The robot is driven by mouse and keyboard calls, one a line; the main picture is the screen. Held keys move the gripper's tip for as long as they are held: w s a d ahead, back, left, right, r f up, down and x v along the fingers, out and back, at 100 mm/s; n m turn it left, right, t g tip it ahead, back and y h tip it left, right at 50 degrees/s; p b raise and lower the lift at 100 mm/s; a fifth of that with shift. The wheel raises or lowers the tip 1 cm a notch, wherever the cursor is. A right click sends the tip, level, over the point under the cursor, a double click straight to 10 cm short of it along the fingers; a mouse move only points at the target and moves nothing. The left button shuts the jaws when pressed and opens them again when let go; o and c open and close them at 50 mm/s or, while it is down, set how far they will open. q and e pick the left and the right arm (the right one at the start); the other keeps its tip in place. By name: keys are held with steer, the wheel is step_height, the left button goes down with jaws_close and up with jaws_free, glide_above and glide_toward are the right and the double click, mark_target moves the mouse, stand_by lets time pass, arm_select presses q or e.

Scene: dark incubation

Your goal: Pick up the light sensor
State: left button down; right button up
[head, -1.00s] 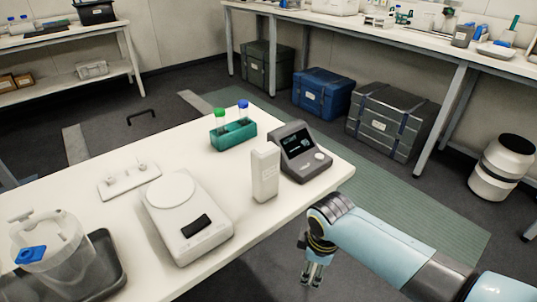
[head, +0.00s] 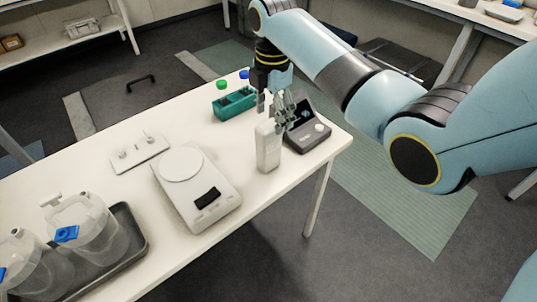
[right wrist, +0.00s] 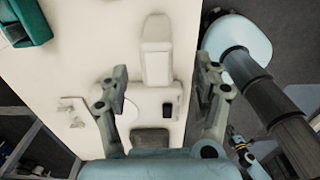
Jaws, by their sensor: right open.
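The light sensor, which I take to be the pale upright box (head: 268,148), stands near the table's right edge in the head view. In the right wrist view the box (right wrist: 157,48) lies ahead, roughly centred between the fingers. My right gripper (head: 277,108) hangs from above, just over and beside the box's top. Its two fingers (right wrist: 161,78) are spread, with nothing held between them. Whether a fingertip touches the box I cannot tell. My left gripper does not show in the head view.
A dark grey instrument (head: 308,135) with a screen stands close right of the box. A green tube rack (head: 235,104) is behind, a white balance (head: 200,190) to the left. A white plate (head: 140,153) and a dark tray (head: 130,232) with bottles stand farther left. The front-right table strip is clear.

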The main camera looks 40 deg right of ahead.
mark_target(268, 140)
steer(key=f, duration=0.8)
steer(key=shift+w+a+f, duration=0.15)
steer(key=shift+a+f, duration=0.1)
steer(key=shift+a, duration=0.1)
steer(key=shift+c, duration=0.2)
jaws_close()
